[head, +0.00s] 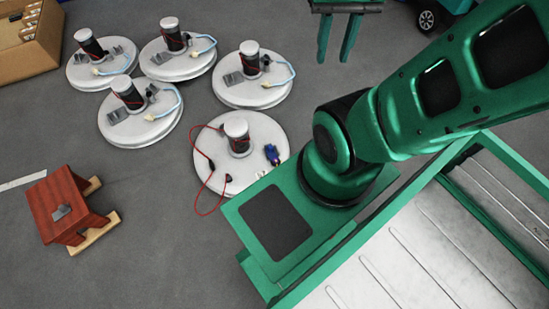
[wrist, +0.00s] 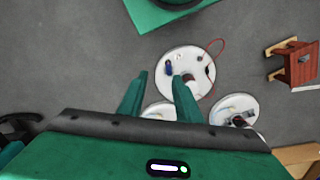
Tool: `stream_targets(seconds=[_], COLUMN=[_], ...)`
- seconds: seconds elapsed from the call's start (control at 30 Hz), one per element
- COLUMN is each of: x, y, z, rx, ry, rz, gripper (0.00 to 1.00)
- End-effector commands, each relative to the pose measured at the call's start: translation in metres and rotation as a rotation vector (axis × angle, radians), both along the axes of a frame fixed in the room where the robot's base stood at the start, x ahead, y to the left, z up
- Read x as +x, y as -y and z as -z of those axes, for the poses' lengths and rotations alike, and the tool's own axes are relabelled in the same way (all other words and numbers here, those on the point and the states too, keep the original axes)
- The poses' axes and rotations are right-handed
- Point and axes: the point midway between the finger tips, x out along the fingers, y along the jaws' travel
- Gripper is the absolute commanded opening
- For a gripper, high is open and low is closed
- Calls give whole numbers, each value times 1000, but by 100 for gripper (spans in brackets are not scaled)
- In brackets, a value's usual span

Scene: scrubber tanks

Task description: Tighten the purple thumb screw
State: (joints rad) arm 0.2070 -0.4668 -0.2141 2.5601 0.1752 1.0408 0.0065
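I cannot make out a purple thumb screw in either view. The nearest round white disc (head: 264,128) has a capped dark cylinder (head: 237,135), a loose red wire (head: 200,187) and a small dark blue part (head: 272,154); I cannot tell if this part is the screw. In the wrist view, the white disc (wrist: 199,60) and blue part (wrist: 169,70) lie beyond my fingertips. My gripper (head: 337,58) is raised at the top of the head view. Its two green fingers stand apart and empty, also in the wrist view (wrist: 160,76).
Several similar white discs (head: 180,65) with light blue wires stand behind and left. A red wooden stool (head: 58,200) stands at left, a cardboard box (head: 30,55) at top left. My green base fills the lower right. Grey floor (head: 150,240) is clear at lower left.

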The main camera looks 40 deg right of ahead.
Motion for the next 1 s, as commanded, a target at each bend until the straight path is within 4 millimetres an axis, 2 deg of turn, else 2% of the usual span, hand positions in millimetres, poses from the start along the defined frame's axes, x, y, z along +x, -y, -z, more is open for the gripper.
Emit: stream_targets(seconds=[0.03,0.07,0.1,0.13,0.27,0.47,0.67,0.87,1.0], x=[0,0,-9,-9,8,63,123,178,213], y=[0,0,0,1,8,26,45,60,67], z=[0,0,-4,-5,-1,17,51,99,140], rx=[0,0,0,-2,-10,-34,-54,-66,-69], ry=[0,0,10,13,6,-10,-27,-43,-55], rz=[0,-1,-7,-11,-75,-286,-525,-768,-937], gripper=[38,43,43,43,43,43,43,43,43])
